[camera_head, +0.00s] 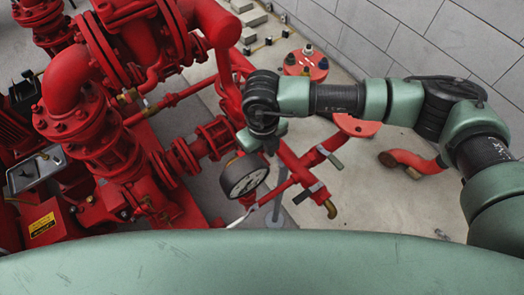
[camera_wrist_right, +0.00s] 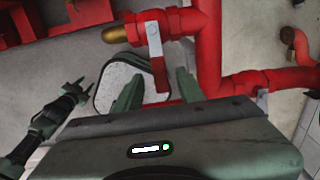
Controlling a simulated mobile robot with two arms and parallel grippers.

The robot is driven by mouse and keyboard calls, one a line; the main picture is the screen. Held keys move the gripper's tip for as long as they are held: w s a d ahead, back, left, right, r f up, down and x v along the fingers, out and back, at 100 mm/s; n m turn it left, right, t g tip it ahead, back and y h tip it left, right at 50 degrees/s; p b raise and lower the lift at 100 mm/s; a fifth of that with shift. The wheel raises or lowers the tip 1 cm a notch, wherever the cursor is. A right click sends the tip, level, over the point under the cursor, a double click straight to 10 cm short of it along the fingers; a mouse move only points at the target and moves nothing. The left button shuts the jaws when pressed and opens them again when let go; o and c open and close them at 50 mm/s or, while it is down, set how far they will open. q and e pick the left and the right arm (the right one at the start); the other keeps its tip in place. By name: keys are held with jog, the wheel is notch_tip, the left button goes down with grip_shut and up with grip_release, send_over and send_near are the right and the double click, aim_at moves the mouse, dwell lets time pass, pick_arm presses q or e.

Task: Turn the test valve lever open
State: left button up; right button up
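In the right wrist view a valve with a brass outlet carries a lever (camera_wrist_right: 156,62), pale grey at its top and red below. The lever reaches down between the fingers of my right gripper (camera_wrist_right: 157,92), which are apart with a gap on each side. In the head view my right gripper (camera_head: 270,147) hangs above the red pipes, beside the round pressure gauge (camera_head: 244,175). A grey lever (camera_head: 308,193) shows there near the brass-ended pipe (camera_head: 330,208). My left gripper (camera_wrist_right: 75,92) appears small at the left of the wrist view, its fingers seemingly apart.
Large red pumps and flanged pipes (camera_head: 95,140) fill the left of the head view. A second grey lever (camera_head: 332,160) sits on a nearby red branch. Concrete floor and a block wall (camera_head: 415,40) lie behind.

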jog(key=shift+d+f, duration=0.1)
jog(key=shift+f, duration=0.05)
grip_shut()
dwell(1.4)
